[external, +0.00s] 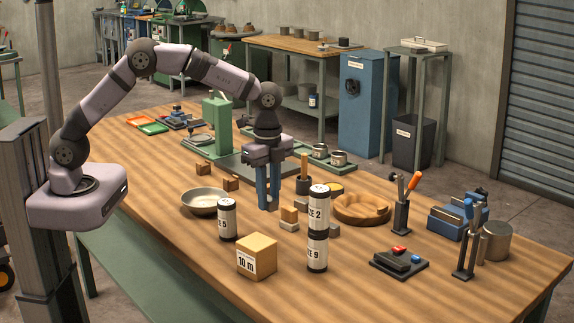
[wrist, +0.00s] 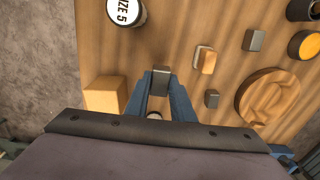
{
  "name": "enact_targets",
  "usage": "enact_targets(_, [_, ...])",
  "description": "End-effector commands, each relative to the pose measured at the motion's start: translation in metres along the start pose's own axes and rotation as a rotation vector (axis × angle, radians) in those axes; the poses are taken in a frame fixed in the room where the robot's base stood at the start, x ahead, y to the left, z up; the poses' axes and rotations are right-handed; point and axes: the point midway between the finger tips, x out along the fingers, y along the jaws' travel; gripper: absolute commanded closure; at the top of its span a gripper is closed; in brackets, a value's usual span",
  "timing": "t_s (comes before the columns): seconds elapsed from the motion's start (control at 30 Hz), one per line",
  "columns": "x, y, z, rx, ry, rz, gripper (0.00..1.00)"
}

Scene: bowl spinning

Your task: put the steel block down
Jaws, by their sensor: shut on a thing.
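My gripper (external: 268,206) points straight down, with its blue fingertips low over the wooden table, behind the small blocks. In the wrist view my gripper (wrist: 162,84) is shut on a small dark grey steel block (wrist: 160,79), which sits between the fingertips. In the external view the fingers hide most or all of this block. I cannot tell whether its underside touches the table. Two similar grey blocks lie apart from it in the wrist view, one farther up (wrist: 254,40) and one to the right (wrist: 211,98).
A metal bowl (external: 205,202) and a labelled can (external: 227,220) stand left of the fingers. A wood block (external: 289,214), stacked cans (external: 318,230) and a wooden bowl (external: 375,209) are to the right. A 10 m box (external: 257,262) stands in front. Bare table (external: 180,245) shows front left.

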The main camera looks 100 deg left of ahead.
Motion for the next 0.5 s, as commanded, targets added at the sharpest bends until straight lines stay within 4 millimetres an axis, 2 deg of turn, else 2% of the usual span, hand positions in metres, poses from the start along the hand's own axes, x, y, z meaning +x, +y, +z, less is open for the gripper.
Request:
enact_targets(0.13, [-0.012, -0.024, 0.026, -0.070, 0.003, -0.005, 1.00])
enact_targets(0.27, [-0.037, -0.050, 0.059, -0.153, 0.004, -0.007, 1.00])
enact_targets(0.4, [-0.067, -0.069, 0.111, -0.262, 0.003, -0.006, 1.00])
enact_targets(0.5, [-0.083, -0.069, 0.153, -0.343, 0.002, -0.005, 1.00])
